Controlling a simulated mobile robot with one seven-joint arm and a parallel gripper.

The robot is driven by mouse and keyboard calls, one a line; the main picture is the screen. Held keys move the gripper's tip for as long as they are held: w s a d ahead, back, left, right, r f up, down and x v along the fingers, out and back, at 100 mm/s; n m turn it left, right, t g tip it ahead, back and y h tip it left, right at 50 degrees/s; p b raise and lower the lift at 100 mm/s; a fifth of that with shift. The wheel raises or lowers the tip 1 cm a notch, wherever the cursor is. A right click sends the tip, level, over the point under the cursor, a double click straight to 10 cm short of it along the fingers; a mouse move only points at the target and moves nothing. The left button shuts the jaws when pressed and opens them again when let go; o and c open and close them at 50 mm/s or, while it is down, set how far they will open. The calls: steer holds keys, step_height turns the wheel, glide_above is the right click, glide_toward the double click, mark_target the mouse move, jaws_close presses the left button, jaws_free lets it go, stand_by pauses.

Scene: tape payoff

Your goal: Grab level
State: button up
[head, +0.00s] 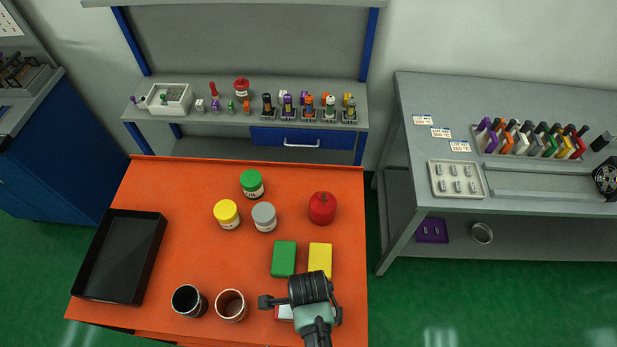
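My gripper (311,290) is over the front right part of the orange table (160,185). I see it from behind and above; its fingertips are hidden, so I cannot tell if it is open or holds anything. Just beyond the gripper lie a yellow block (320,258) and a green block (284,258), side by side. I cannot make out anything that is clearly a level.
A black tray (158,250) lies at the table's left. A dark cup (188,301) and a brown cup (231,306) stand at the front. Yellow (227,215), grey (264,217) and green-lidded (252,184) jars and a red round container (322,208) stand farther back. The table's centre left is clear.

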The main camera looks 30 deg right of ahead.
jaws_close()
steer(key=shift+r, duration=0.15)
stand_by(0.4)
